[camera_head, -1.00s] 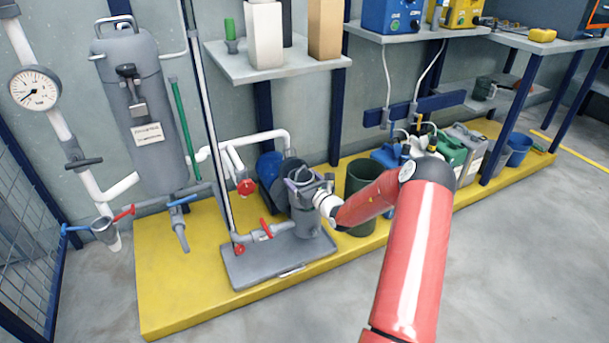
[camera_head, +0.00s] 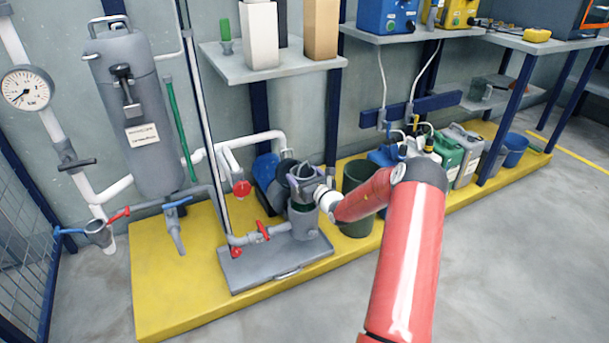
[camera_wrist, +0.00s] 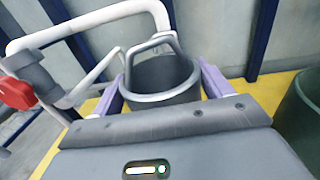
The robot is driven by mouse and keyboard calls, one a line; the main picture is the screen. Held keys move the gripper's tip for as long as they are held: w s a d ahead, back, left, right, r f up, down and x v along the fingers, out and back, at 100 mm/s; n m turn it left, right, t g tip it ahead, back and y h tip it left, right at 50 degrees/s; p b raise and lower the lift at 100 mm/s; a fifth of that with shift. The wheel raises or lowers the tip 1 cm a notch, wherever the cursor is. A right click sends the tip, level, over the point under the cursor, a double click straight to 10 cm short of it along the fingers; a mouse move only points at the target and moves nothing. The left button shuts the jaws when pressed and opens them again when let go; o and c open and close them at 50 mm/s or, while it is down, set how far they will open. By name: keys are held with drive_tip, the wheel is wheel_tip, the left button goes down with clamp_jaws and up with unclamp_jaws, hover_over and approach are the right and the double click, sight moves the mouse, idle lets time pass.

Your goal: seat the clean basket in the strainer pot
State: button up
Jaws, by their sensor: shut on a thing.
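The basket (camera_wrist: 165,98) is a grey, open-topped cylinder with a raised loop handle. It sits between the two lilac fingers of my gripper (camera_wrist: 161,88) in the wrist view, and the fingers are shut on it. In the head view my gripper (camera_head: 306,185) holds it over the strainer pot (camera_head: 303,222), a grey pot at the right end of the grey tray (camera_head: 262,268). The basket looks roughly upright. Its lower part is hidden, and I cannot tell whether it is inside the pot or just above it.
A red-handled valve and pipe (camera_head: 258,234) stand left of the pot. A dark green bin (camera_head: 355,222) stands to the right, beside my arm. A blue pump (camera_head: 266,172) and white pipes lie behind. The shelf (camera_head: 270,62) overhangs the back.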

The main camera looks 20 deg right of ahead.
wheel_tip(320, 180, down, 12)
drive_tip(key=b, duration=0.7)
drive_tip(key=shift+r, duration=0.25)
drive_tip(key=shift+f, duration=0.1)
idle(0.7)
